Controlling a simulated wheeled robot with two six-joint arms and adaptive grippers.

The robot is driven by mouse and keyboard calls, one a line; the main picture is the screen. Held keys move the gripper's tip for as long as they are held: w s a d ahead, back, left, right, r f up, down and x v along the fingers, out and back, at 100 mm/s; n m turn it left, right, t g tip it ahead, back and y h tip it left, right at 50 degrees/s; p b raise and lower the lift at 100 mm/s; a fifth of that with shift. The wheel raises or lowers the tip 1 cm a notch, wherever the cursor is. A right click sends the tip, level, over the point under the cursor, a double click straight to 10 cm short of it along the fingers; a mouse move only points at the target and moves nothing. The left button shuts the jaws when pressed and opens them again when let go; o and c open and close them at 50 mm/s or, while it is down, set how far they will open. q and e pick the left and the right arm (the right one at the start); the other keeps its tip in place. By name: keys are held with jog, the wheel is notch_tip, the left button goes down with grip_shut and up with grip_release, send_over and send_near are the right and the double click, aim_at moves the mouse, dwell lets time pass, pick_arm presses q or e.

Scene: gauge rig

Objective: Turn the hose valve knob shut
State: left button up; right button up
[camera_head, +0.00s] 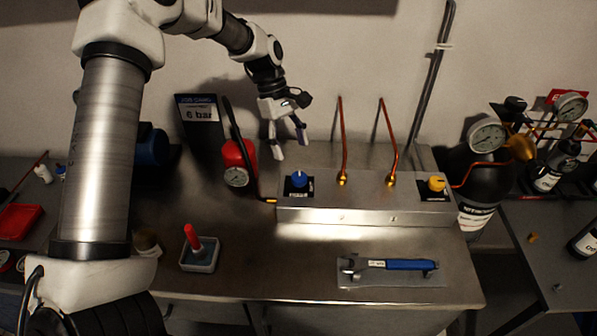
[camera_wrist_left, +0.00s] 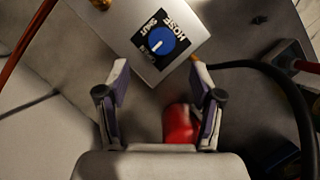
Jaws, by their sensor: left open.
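The blue hose valve knob (camera_head: 299,179) sits on the left end of a metal box (camera_head: 345,215), on a black label. In the left wrist view the knob (camera_wrist_left: 162,41) shows a white pointer mark aimed to the lower left, and the label reads HOSE and SHUT. The SHUT word lies to the left of the knob, above the pointer's end. My left gripper (camera_head: 291,148) is open and empty, above and behind the knob, apart from it. In the wrist view its fingers (camera_wrist_left: 159,80) are spread, with the knob beyond the tips. My right gripper is not in view.
A red cylinder with a gauge (camera_head: 238,160) and black hose stands left of the box. Two copper pipes (camera_head: 343,140) rise from the box, with a yellow knob (camera_head: 437,184) at its right. A blue-handled wrench (camera_head: 395,264) lies in front. Bench between is clear.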

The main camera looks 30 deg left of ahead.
aim_at(299, 176)
pick_arm(q)
jog(key=p+x, duration=0.1)
jog(key=x, duration=0.6)
jog(key=shift+s+d+f, duration=0.1)
jog(key=shift+d+f, duration=0.1)
jog(key=shift+f, duration=0.1)
jog(key=shift+s, duration=0.1)
jog(key=c, duration=1.1)
